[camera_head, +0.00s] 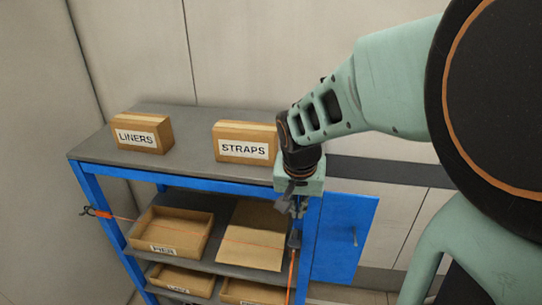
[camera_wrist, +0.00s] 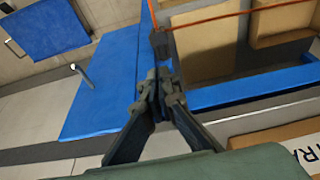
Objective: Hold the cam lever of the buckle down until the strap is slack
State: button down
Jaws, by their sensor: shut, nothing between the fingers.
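An orange strap (camera_head: 118,217) runs across the front of the rack from a hook on the left post toward the right post. In the wrist view the strap (camera_wrist: 222,15) crosses the top. The dark buckle (camera_head: 294,239) sits at the right post, with a length of orange strap hanging below it. In the wrist view the buckle (camera_wrist: 160,44) is just beyond my fingertips; I cannot make out its cam lever separately. My gripper (camera_head: 298,208) is shut and empty, pointing down above the buckle. Its fingertips (camera_wrist: 159,84) meet close to the buckle; contact cannot be told.
The blue-framed rack has a grey top (camera_head: 190,150) bearing a LINERS box (camera_head: 142,118) and a STRAPS box (camera_head: 246,127). Open cardboard crates (camera_head: 170,247) stand on the lower shelves behind the strap. A blue panel (camera_head: 342,238) with a handle stands to the right of the post.

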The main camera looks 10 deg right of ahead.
jog(key=shift+s+a+f, duration=0.2)
jog(key=shift+s+f, duration=0.05)
jog(key=b, duration=0.8)
send_near(294, 244)
jog(key=x, duration=0.5)
jog(key=shift+w+d, duration=0.1)
jog(key=shift+w, duration=0.25)
jog(key=shift+f+b, duration=0.4)
jog(key=shift+f, duration=0.35)
jog(key=shift+s+f, duration=0.1)
